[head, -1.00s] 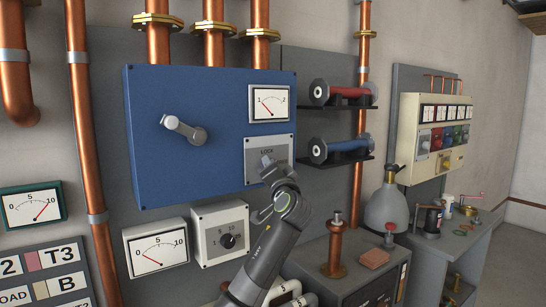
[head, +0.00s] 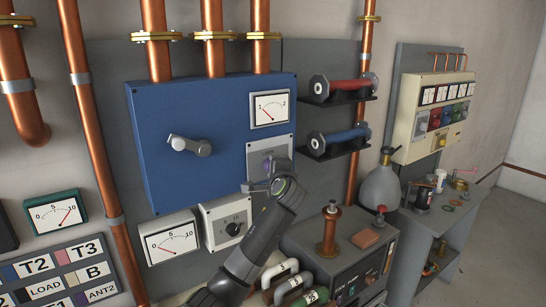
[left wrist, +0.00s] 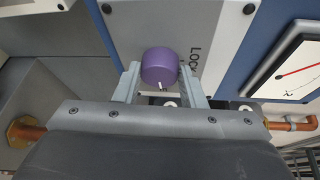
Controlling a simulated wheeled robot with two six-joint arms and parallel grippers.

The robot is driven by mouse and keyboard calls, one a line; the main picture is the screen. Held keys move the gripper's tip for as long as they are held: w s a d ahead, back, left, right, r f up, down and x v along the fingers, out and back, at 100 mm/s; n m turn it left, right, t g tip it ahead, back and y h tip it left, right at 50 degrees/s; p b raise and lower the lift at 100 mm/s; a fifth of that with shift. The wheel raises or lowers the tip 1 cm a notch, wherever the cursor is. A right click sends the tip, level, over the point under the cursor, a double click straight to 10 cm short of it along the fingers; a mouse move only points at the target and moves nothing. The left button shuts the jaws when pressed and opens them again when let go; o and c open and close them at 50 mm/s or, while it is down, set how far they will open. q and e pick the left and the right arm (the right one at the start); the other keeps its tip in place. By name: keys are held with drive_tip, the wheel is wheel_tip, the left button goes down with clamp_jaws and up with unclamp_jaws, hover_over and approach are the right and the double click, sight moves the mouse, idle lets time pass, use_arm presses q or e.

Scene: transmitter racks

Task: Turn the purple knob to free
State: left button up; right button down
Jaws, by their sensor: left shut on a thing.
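The purple knob (left wrist: 159,66) stands out from a grey plate (left wrist: 150,22) on the blue cabinet (head: 207,130). It carries a small white mark on its lower side in the left wrist view. LOCK is printed on the plate to the knob's right there; other lettering is hidden. In the head view the knob (head: 267,164) is small and partly covered by my left gripper (head: 270,177). In the left wrist view the left gripper's two fingers (left wrist: 161,82) flank the knob and are shut on it. My right gripper is not in view.
A grey lever (head: 190,146) and a small meter (head: 269,107) are on the cabinet's front.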

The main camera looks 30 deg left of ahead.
use_arm(q)
drive_tip(key=shift+m+p, duration=0.5)
drive_tip(key=shift+p, duration=0.1)
drive_tip(key=shift+g, duration=0.3)
drive_tip(key=o, duration=1)
drive_tip(key=b+v, duration=0.6)
drive_tip(key=v, duration=1.1)
drive_tip(key=shift+s+b, duration=0.2)
drive_tip(key=shift+b, duration=0.15)
